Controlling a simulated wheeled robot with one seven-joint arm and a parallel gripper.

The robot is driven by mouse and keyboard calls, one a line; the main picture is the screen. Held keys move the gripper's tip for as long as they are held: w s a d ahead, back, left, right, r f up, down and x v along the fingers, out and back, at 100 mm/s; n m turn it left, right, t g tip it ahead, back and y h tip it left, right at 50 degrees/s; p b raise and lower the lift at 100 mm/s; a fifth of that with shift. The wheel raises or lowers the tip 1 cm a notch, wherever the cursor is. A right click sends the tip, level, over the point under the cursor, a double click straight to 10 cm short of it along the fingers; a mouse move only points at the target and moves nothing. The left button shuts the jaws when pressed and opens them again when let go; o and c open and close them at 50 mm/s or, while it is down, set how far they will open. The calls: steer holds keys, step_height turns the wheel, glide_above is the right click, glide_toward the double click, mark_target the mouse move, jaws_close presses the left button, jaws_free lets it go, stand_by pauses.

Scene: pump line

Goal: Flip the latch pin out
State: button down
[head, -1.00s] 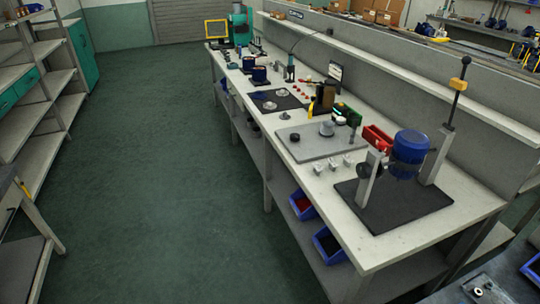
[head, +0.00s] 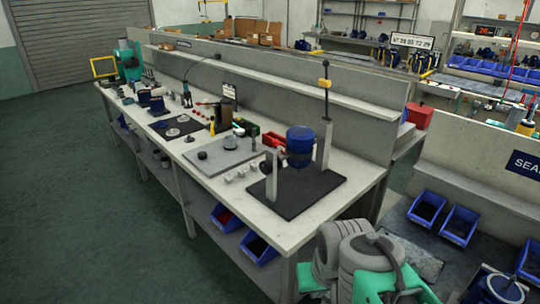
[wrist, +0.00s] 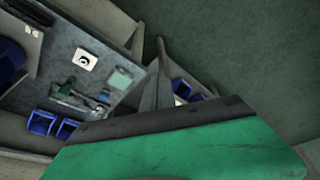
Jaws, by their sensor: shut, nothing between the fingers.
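A blue pump body (head: 300,140) hangs between two grey posts on a black mat (head: 310,190) at the near end of the bench. A small dark knob (head: 265,167) shows by the left post. I cannot make out which part is the latch pin. My grey and green arm shows at the bottom right of the head view, well apart from the fixture. My gripper (wrist: 160,75) shows in the wrist view as thin grey fingers close together, shut and empty. The fixture is not clear in the wrist view.
Blue bins (head: 258,249) stand on the lower shelf. A second bench with blue bins (head: 459,225) is at the right. Open floor (head: 80,210) lies left.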

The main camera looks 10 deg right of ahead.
steer(key=w+a+m+t+y+b, duration=0.15)
steer(key=w+m, duration=0.25)
steer(key=w, duration=0.6)
steer(key=w+a+r+m+t+y+b, duration=0.1)
steer(key=w+a+m+t+y, duration=0.2)
steer(key=w, duration=0.7)
steer(key=w+m+t+y+b, duration=0.15)
steer(key=w+m, duration=0.25)
steer(key=w, duration=0.7)
steer(key=w+d+m+t+y+b, duration=0.2)
steer(key=w+m+y, duration=0.2)
steer(key=w+m, duration=0.45)
steer(key=w+d+f+m+t+y, duration=0.2)
steer(key=d+m+t, duration=0.3)
steer(key=d+m, duration=0.3)
steer(key=shift+w+d+m+b, duration=0.35)
steer(key=shift+m+b, duration=0.05)
steer(key=shift+m, duration=0.35)
